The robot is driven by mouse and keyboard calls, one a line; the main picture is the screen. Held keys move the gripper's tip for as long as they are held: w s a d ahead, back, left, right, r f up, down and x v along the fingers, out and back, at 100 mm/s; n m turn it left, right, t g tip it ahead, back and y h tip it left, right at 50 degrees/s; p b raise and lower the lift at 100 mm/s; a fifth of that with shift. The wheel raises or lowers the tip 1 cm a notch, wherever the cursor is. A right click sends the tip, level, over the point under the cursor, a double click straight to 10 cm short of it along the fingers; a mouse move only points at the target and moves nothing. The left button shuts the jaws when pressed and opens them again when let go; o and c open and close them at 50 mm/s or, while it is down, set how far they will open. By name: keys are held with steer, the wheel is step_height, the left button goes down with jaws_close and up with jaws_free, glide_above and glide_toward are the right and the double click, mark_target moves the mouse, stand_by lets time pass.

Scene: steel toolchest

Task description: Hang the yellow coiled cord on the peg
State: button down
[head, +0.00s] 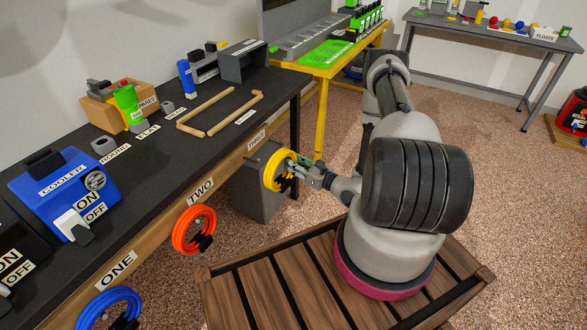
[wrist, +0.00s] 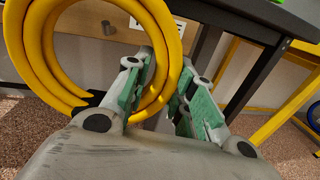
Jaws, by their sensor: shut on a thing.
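The yellow coiled cord (head: 272,171) is upright at the bench's front edge, by the label THREE. In the wrist view, its ring (wrist: 36,50) fills the upper left. My gripper (head: 297,167) is shut on the cord's right side, with the green-padded fingers on either side of the strands. A grey peg (wrist: 106,23) on the wooden bench edge shows through the ring's opening in the wrist view. I cannot tell whether the ring is around the peg or only in front of it. In the head view the cord hides the peg.
An orange coil (head: 186,244) hangs under TWO and a blue coil (head: 88,312) under ONE. A grey cabinet (head: 250,195) stands behind the cord. A yellow table (head: 318,73) is beyond.

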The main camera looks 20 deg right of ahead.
steer(key=w+a+f+n+g+y, duration=0.1)
steer(key=w+a+f, duration=0.2)
steer(key=w+a, duration=0.5)
steer(key=shift+w+f+y, duration=0.4)
steer(key=shift+w, duration=0.05)
stand_by(1.2)
stand_by(0.5)
steer(key=c, duration=1.1)
jaws_free()
steer(key=shift+c, duration=0.2)
steer(key=shift+d, duration=0.15)
steer(key=shift+v, duration=5.4)
